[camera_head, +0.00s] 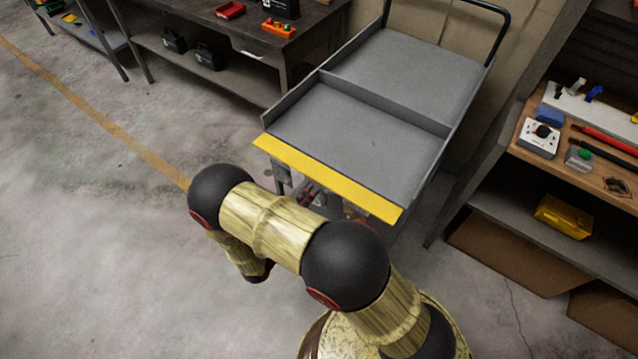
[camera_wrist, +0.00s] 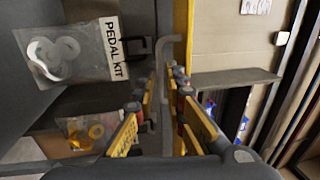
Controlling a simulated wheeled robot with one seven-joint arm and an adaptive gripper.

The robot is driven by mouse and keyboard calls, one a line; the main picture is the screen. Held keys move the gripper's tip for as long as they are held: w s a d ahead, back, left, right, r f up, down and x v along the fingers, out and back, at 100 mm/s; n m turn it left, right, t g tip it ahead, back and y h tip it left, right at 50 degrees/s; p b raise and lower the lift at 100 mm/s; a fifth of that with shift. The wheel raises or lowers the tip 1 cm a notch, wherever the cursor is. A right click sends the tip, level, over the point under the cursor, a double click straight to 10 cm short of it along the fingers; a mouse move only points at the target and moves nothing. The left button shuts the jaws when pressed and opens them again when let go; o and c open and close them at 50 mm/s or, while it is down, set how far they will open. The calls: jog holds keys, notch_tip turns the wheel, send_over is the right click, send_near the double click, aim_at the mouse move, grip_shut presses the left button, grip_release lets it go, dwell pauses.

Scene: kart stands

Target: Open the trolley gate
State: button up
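The grey trolley (camera_head: 385,130) stands ahead of me. A yellow strip (camera_head: 325,178) runs along its near edge; I take this for the gate side. In the wrist view a vertical yellow strip (camera_wrist: 180,35) rises just beyond the fingers, beside a grey panel. A thin grey bent handle or latch (camera_wrist: 140,45) sticks out left of it. My gripper (camera_wrist: 165,80) is open, its two fingers on either side of a narrow grey upright part. Contact cannot be told. In the head view my gripper (camera_head: 308,192) is partly hidden below the yellow strip, behind my arm.
A bag marked PEDAL KIT (camera_wrist: 70,52) is close on the left in the wrist view. A workbench (camera_head: 290,35) stands behind left, and a shelf unit (camera_head: 500,215) with tools close on the right. The floor at left (camera_head: 80,220) is clear.

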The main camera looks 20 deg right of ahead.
aim_at(319, 182)
jog(key=shift+b+x, duration=0.5)
jog(key=shift+x, duration=1.8)
grip_shut()
jog(key=shift+s+r+p, duration=0.1)
jog(key=shift+p, duration=0.25)
jog(key=shift+r+y+p, duration=0.3)
jog(key=shift+r+p, duration=0.05)
jog(key=shift+p, duration=0.8)
jog(key=g+y+p, duration=0.1)
jog(key=p, duration=0.2)
jog(key=shift+s+a+r, duration=0.1)
jog(key=shift+s+a, duration=0.05)
jog(key=shift+a, duration=0.05)
jog(key=shift+f, duration=0.2)
